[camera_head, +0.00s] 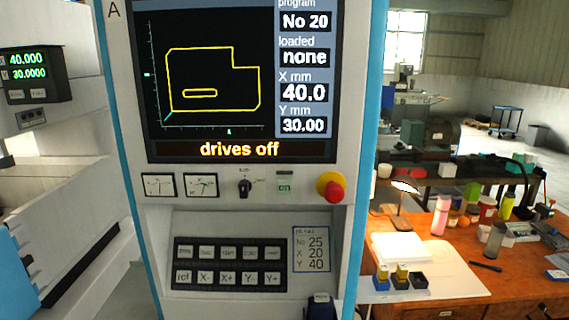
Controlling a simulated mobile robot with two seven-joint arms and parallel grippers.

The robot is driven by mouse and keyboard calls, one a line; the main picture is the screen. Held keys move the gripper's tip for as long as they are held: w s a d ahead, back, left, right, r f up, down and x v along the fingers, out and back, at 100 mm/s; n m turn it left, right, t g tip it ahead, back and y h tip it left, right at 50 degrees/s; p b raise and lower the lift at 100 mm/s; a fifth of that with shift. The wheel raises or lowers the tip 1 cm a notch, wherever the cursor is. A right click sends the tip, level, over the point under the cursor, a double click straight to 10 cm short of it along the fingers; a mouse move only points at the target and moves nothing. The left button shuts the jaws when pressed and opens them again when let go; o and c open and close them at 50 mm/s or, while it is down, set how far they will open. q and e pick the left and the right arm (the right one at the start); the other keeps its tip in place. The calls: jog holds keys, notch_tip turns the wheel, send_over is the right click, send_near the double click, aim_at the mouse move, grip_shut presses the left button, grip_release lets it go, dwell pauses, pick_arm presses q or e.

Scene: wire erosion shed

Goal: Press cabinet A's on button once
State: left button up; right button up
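Cabinet A (150,195) stands upright straight ahead, white with blue side edges and the letter A at its top left. Its screen (215,120) shows a yellow outline, "No 20", "loaded none", X 40.0, Y 30.00 and the line "drives off". Below the screen, the small pale green on button (285,187) sits between a black rotary switch (244,187) and a red emergency knob (331,188) on a yellow base. Neither of my grippers shows clearly. A dark blue shape at the bottom edge, right of centre, is too cut off to identify.
A keypad (229,265) and a note with No 25, X 20, Y 40 (312,250) are on the lower panel. A machine with a small readout (35,75) is at left. A wooden bench (450,292) with a lamp, bottles and paper is at right.

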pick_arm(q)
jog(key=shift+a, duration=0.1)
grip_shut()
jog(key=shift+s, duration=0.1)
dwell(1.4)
